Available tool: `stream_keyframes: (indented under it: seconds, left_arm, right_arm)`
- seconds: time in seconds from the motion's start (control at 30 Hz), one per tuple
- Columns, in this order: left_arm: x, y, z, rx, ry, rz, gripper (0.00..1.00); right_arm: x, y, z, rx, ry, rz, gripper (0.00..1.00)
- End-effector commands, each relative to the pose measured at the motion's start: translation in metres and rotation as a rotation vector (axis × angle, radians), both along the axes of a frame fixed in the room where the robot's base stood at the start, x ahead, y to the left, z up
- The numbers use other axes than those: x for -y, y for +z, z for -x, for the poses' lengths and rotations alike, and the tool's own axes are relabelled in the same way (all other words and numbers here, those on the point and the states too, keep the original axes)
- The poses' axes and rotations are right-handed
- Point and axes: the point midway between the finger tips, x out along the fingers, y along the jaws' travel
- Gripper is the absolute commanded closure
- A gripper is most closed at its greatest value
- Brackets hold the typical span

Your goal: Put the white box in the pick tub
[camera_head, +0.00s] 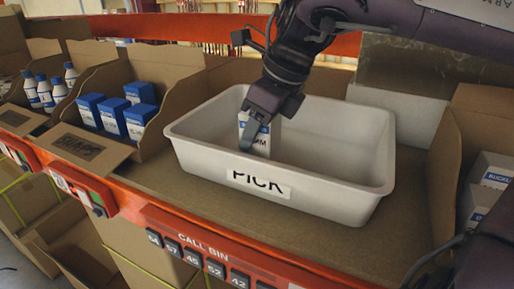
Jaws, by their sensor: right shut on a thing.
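The pick tub (345,196) is a pale grey, open-topped tub with a "PICK" label on its front wall. It stands on the shelf in the middle of the view. The white box (274,140) has blue markings and is upright inside the tub's opening, towards the front left. My right gripper (254,131) reaches down from the top and is shut on the white box. The finger covers part of the box's front. Whether the box's bottom touches the tub floor is hidden. My left gripper is not in view.
Cardboard bins left of the tub hold blue boxes (112,117) and white bottles (45,93). A bin at the right holds white boxes (493,172). An orange rail (180,228) with bin labels runs along the shelf front. The rest of the tub looks empty.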

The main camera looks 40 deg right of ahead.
Motion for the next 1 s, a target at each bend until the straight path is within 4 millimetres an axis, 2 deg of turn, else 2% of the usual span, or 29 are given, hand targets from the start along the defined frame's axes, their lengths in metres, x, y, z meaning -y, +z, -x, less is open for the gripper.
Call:
stream_keyframes:
  seconds: [0.33, 0.77, 0.8, 0.93, 1.0]
  left_arm:
    - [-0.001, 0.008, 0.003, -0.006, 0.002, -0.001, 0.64]
    - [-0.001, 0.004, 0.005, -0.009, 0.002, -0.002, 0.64]
    - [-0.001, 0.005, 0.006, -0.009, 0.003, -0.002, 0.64]
    - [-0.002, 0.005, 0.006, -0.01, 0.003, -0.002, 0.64]
    - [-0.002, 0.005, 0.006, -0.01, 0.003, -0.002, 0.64]
  right_arm:
    - [0.0, -0.038, 0.0, -0.001, 0.002, -0.001, 0.82]
    - [0.0, -0.047, 0.0, 0.001, 0.002, 0.0, 0.82]
    - [0.0, -0.046, 0.0, 0.001, 0.001, 0.0, 0.49]
    - [0.0, -0.046, 0.0, 0.0, 0.001, 0.0, 0.33]
    - [0.0, -0.045, 0.0, 0.0, 0.001, 0.0, 0.33]
